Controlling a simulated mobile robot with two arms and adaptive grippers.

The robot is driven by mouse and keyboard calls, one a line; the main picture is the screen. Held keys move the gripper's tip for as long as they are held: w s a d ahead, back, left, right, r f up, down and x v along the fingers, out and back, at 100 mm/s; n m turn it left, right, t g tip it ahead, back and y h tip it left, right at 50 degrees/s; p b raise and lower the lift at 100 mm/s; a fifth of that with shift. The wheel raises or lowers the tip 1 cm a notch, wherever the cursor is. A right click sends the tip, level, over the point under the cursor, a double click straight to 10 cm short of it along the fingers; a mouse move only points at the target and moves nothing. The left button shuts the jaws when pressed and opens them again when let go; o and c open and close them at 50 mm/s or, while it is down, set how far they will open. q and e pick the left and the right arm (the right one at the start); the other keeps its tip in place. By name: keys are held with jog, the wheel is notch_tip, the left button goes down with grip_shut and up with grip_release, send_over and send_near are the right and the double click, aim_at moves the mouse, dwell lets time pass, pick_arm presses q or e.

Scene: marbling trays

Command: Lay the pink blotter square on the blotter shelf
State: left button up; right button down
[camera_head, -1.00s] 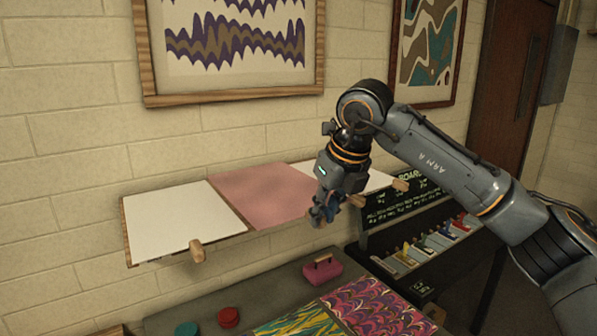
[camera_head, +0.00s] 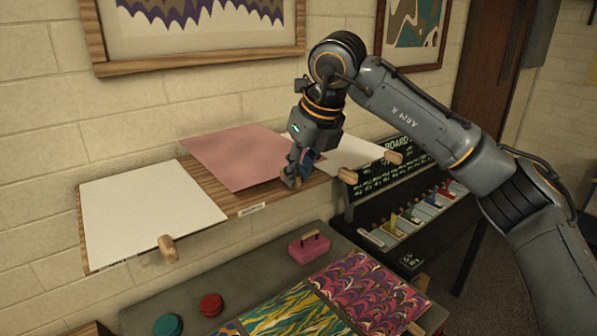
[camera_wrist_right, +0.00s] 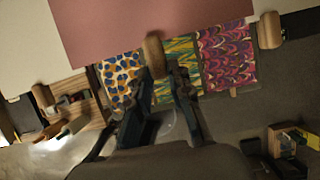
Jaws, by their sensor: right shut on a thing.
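The pink blotter square (camera_head: 238,156) is over the middle of the wooden blotter shelf (camera_head: 222,193), between two white sheets. It is turned a little relative to them, and I cannot tell whether it rests on the shelf. My right gripper (camera_head: 291,181) is shut at its front right side. In the right wrist view, a wooden peg (camera_wrist_right: 154,55) shows at the fingertips of my right gripper (camera_wrist_right: 164,82), against the edge of the pink square (camera_wrist_right: 140,25). My left gripper is not in view.
White sheets lie at the shelf's left (camera_head: 145,210) and right (camera_head: 345,151). Wooden pegs (camera_head: 168,248) stick out at the front. Below are a table with marbled prints (camera_head: 365,292), a pink handled block (camera_head: 309,247) and round lids (camera_head: 211,304). The wall is close behind.

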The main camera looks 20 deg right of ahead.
jog(key=shift+s+f, duration=0.1)
jog(key=shift+f, duration=0.15)
jog(key=shift+f+b, duration=0.2)
jog(key=shift+b, duration=0.25)
jog(key=shift+s+f+b, duration=0.1)
jog(key=shift+f+b, duration=0.2)
notch_tip(320, 180, down, 3)
jog(key=shift+f+b, duration=0.1)
jog(key=shift+b, duration=1.15)
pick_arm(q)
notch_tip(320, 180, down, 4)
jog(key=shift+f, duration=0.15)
pick_arm(e)
jog(key=c, duration=0.7)
grip_release()
jog(key=shift+o, duration=0.2)
